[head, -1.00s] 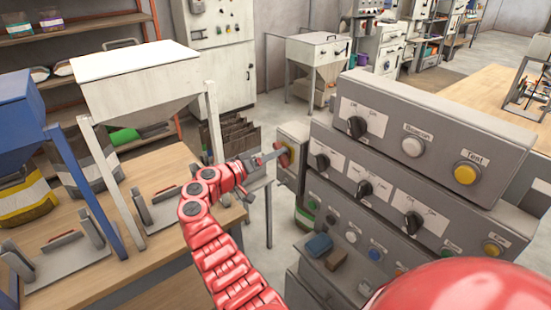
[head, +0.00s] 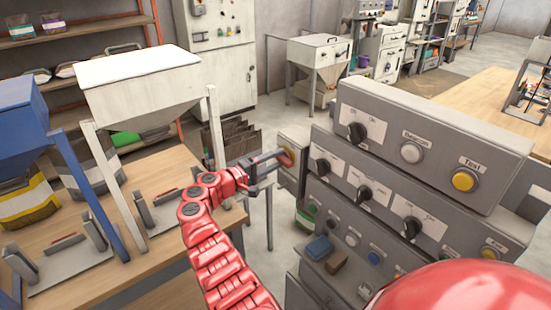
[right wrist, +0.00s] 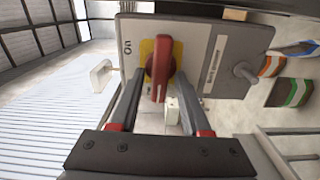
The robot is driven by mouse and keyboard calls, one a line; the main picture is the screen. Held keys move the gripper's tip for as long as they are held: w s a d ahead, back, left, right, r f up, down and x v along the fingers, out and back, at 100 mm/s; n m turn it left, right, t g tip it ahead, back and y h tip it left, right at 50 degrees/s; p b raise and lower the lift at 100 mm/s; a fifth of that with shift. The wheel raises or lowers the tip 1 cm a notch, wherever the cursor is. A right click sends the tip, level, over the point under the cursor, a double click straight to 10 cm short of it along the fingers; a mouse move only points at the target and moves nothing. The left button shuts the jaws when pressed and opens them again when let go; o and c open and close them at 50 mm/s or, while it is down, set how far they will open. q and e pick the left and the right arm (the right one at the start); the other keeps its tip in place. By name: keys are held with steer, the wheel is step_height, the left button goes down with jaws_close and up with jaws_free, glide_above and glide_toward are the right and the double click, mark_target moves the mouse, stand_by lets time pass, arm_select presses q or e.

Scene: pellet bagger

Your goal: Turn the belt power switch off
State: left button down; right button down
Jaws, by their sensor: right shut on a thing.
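The belt power switch is a red rotary handle (right wrist: 160,70) on a yellow plate, set in a grey box (right wrist: 215,45). In the right wrist view its long side runs up and down the picture, and an "On" mark shows at the plate's left. In the head view the switch box (head: 293,176) stands at the left end of the large grey control console. My right gripper (head: 283,160) is at the switch, its fingers on either side of the red handle, shut on it. The gripper partly hides the handle in the head view. My left gripper is not in view.
The grey console (head: 440,120) with several knobs and buttons fills the right. A wooden bench (head: 165,235) with a white hopper (head: 140,85) and a blue hopper (head: 20,110) stands at the left.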

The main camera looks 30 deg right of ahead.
steer(key=shift+n, duration=0.4)
steer(key=c, duration=0.7)
jaws_free()
steer(key=shift+a, duration=0.15)
steer(key=a+b, duration=0.1)
steer(key=a, duration=0.4)
steer(key=s+a+b, duration=0.1)
steer(key=a+b, duration=0.1)
steer(key=a, duration=0.4)
steer(key=a+b, duration=0.1)
steer(key=a, duration=0.5)
steer(key=shift+s+a+b, duration=0.1)
steer(key=shift+s+b, duration=0.05)
steer(key=shift+b, duration=0.2)
steer(key=shift+f, duration=0.1)
